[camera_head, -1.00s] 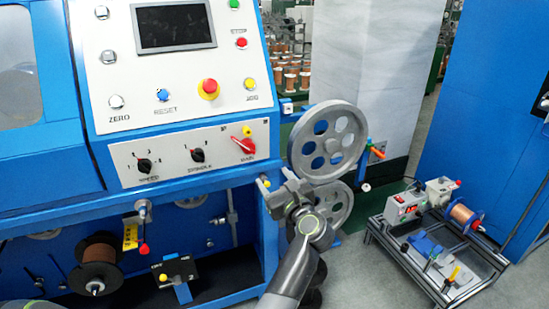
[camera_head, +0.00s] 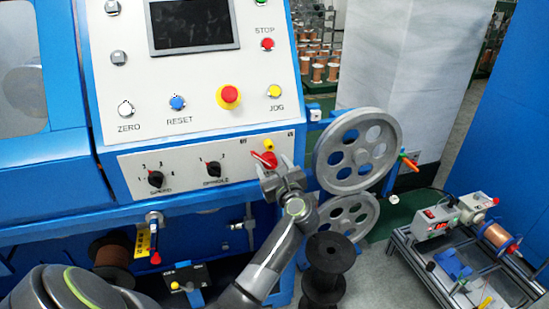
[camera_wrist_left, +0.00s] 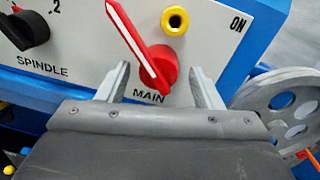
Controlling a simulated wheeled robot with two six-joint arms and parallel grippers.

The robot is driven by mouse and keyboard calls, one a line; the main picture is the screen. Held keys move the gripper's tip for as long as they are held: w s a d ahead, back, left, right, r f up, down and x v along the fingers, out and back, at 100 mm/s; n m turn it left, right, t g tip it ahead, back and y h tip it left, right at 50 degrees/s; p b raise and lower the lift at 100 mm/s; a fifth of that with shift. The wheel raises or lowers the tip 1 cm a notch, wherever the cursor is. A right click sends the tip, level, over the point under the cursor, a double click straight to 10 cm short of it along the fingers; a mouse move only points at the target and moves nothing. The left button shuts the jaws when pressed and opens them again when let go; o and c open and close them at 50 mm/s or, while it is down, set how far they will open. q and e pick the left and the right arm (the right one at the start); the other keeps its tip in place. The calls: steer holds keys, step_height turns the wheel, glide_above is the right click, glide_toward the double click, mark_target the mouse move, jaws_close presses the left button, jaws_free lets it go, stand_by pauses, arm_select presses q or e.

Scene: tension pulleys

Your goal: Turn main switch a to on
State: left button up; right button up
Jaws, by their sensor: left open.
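The main switch is a red rotary knob (camera_head: 264,159) at the right end of the lower white panel. In the left wrist view the red knob (camera_wrist_left: 157,68) sits above the word MAIN, its white-lined pointer tilted to the upper left, away from the ON mark (camera_wrist_left: 238,24) at the upper right. My left gripper (camera_head: 279,172) is open just below and in front of the knob. In the left wrist view its two fingers (camera_wrist_left: 162,84) stand on either side of the knob's lower part, with visible gaps. My right gripper is not in view.
A yellow round part (camera_wrist_left: 174,20) sits just above the knob. The black SPINDLE knob (camera_wrist_left: 26,30) is to its left. Grey spoked pulleys (camera_head: 355,150) stand close to the right of my gripper. A cart with a small device (camera_head: 437,217) is at the far right.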

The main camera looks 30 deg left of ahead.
arm_select(q)
steer(key=shift+w+a, duration=0.1)
steer(key=shift+a, duration=0.1)
steer(key=shift+c, duration=0.6)
jaws_close()
